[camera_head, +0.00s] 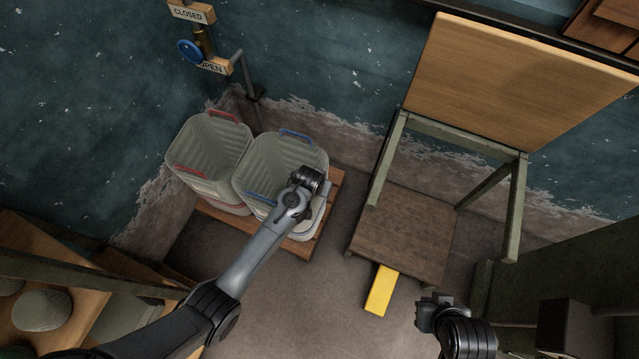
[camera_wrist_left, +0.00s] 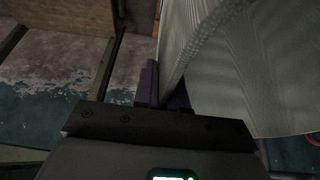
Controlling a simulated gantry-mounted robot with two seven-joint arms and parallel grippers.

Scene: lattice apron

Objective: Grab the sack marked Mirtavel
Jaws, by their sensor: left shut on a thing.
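No sack marked Mirtavel can be read in either view. Grey-green rounded bundles, perhaps sacks, lie on a wooden rack at the lower left (camera_head: 42,310), with no legible label. My left gripper (camera_head: 318,190) is at the right side of the pale basket with blue handles (camera_head: 272,160). In the left wrist view its dark fingers (camera_wrist_left: 162,88) are shut at the edge of a pale ribbed wall (camera_wrist_left: 235,60), which looks like that basket's. The grip itself is partly hidden. My right gripper (camera_head: 437,305) is at the lower right, apart from everything; its jaw gap is unclear.
A pale basket with red handles (camera_head: 210,150) stands left of the blue-handled one on a low wooden pallet (camera_head: 318,240). A wooden chair-like frame (camera_head: 405,225) stands to the right, with a yellow block (camera_head: 380,290) before it. An open/closed sign (camera_head: 190,14) is on the wall.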

